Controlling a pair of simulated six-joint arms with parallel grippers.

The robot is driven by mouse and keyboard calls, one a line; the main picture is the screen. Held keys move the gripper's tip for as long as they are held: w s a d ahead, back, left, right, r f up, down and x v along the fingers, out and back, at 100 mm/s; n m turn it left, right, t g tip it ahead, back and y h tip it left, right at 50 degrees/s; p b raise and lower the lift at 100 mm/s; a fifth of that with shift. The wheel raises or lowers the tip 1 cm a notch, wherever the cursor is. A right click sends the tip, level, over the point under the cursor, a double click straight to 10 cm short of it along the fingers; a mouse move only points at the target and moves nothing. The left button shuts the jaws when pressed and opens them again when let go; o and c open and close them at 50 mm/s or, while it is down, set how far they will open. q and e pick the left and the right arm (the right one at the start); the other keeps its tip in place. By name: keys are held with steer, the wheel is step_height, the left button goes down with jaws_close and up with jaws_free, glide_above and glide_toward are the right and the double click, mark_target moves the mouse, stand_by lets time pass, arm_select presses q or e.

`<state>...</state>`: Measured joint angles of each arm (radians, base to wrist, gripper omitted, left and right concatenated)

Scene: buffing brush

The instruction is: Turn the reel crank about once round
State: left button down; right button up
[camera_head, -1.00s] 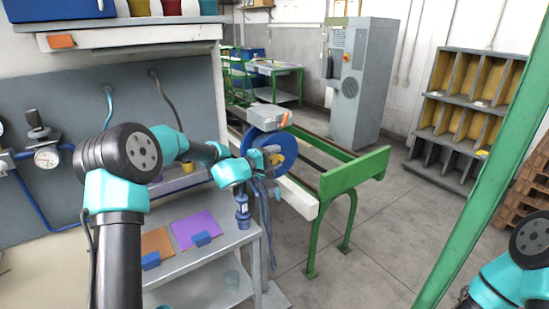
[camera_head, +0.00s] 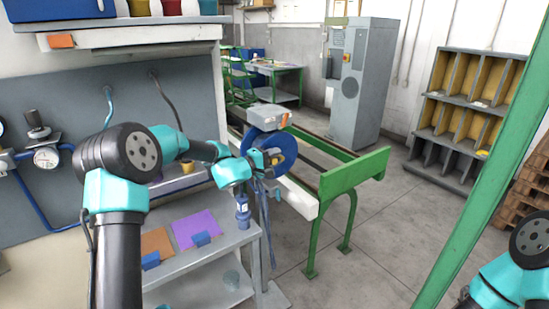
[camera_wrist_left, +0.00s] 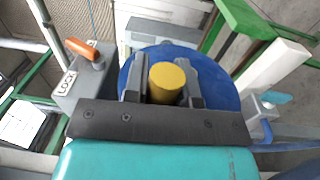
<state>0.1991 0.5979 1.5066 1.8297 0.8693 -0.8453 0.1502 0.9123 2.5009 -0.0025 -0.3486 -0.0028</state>
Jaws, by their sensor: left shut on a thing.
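The blue reel (camera_head: 287,142) is mounted at the end of the grey bench beside the green frame. In the left wrist view the reel (camera_wrist_left: 226,82) is a broad blue disc behind my fingers. The crank's yellow knob (camera_wrist_left: 167,82) stands out in front of it. My left gripper (camera_head: 273,158) is at the reel's face, and in the left wrist view its two dark fingers (camera_wrist_left: 168,90) are shut on the knob from both sides. The crank arm behind the knob is mostly hidden. My right gripper is out of view; only part of that arm shows at lower right.
A grey box (camera_wrist_left: 82,82) with an orange lever (camera_wrist_left: 82,48) and a lettered label sits close beside the reel.

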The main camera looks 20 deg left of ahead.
arm_select(q)
steer(key=shift+r, duration=0.15)
steer(key=shift+w+d+r+g+y, duration=0.55)
steer(key=shift+w+g+y, duration=0.1)
steer(key=shift+w+g, duration=0.15)
steer(key=shift+w+d+r+g+y, duration=0.55)
steer(key=shift+w+g+y, duration=0.1)
steer(key=shift+g, duration=0.15)
stand_by(0.3)
steer(key=c, duration=0.9)
jaws_free()
